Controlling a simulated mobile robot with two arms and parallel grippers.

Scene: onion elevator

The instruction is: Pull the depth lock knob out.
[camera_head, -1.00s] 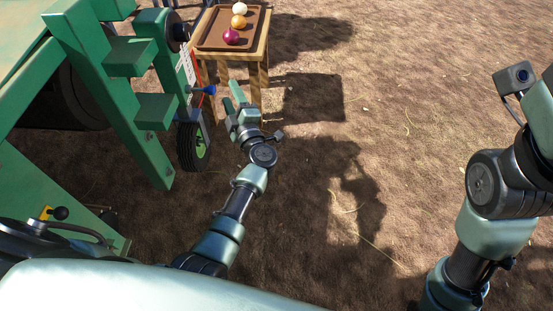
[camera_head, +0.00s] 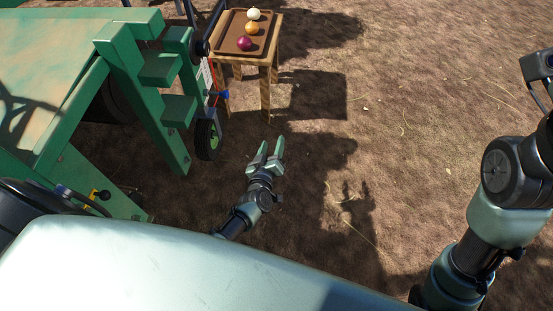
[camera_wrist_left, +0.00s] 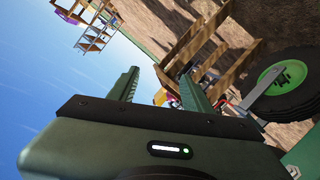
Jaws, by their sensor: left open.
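A small blue knob-like part (camera_head: 222,94) sticks out from the green machine's side, above the small wheel; I take it to be the depth lock knob. My left gripper (camera_head: 271,148) is open and empty. It is apart from the knob, lower and to its right in the head view, over bare soil. In the left wrist view both fingers (camera_wrist_left: 158,88) stand apart with nothing gripped between them. I cannot make out the knob clearly there.
The green machine (camera_head: 130,75) with steps fills the left. Its small black wheel with a green hub (camera_head: 208,140) stands near my left gripper. A wooden table (camera_head: 266,70) with a brown tray (camera_head: 228,46) holding three onions is behind. Open soil (camera_head: 420,130) lies to the right.

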